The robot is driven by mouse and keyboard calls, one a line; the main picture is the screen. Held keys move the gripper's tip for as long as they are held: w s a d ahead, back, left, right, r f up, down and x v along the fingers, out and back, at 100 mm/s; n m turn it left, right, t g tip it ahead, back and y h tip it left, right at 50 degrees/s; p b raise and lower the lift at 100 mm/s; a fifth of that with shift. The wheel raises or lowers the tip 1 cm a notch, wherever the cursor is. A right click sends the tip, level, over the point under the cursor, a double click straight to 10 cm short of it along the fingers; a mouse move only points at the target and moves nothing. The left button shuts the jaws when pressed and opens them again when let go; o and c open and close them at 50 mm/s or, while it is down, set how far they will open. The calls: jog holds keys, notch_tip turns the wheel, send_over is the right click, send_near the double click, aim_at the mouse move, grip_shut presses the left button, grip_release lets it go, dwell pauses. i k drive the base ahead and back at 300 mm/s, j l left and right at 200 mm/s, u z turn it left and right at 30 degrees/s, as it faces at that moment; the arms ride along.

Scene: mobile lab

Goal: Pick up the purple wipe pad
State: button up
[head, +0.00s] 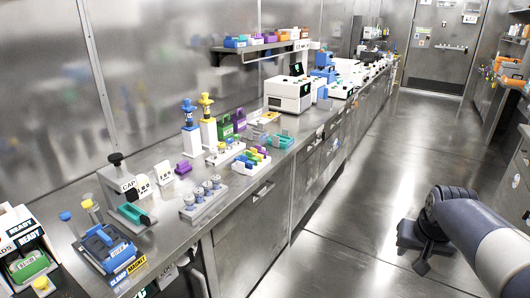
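A small purple block (183,167) sits on the steel bench (165,232) at the left, behind the row of grey knobbed vials; it may be the wipe pad, but it is too small to be sure. A taller purple holder (239,120) stands farther back beside a green one. My gripper (422,266) is at the lower right, pointing down over the floor, well apart from the bench and both purple things. Its fingers are dark and too small to tell if they are open or shut.
A rack of grey vials (204,198), a tray of coloured blocks (251,160) and yellow and blue dispensers (207,122) crowd the bench. A blue clamp device (107,247) stands at the near left. The aisle floor (362,200) is clear. A second counter runs along the right.

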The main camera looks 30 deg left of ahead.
aim_at(183, 167)
jog(key=i+u, duration=0.85)
jog(key=i, duration=0.2)
jog(key=i+l+u, duration=0.4)
jog(key=i+j+u, duration=0.2)
jog(key=i+u, duration=0.7)
jog(key=i+l+u, duration=0.1)
jog(key=i+u, duration=0.3)
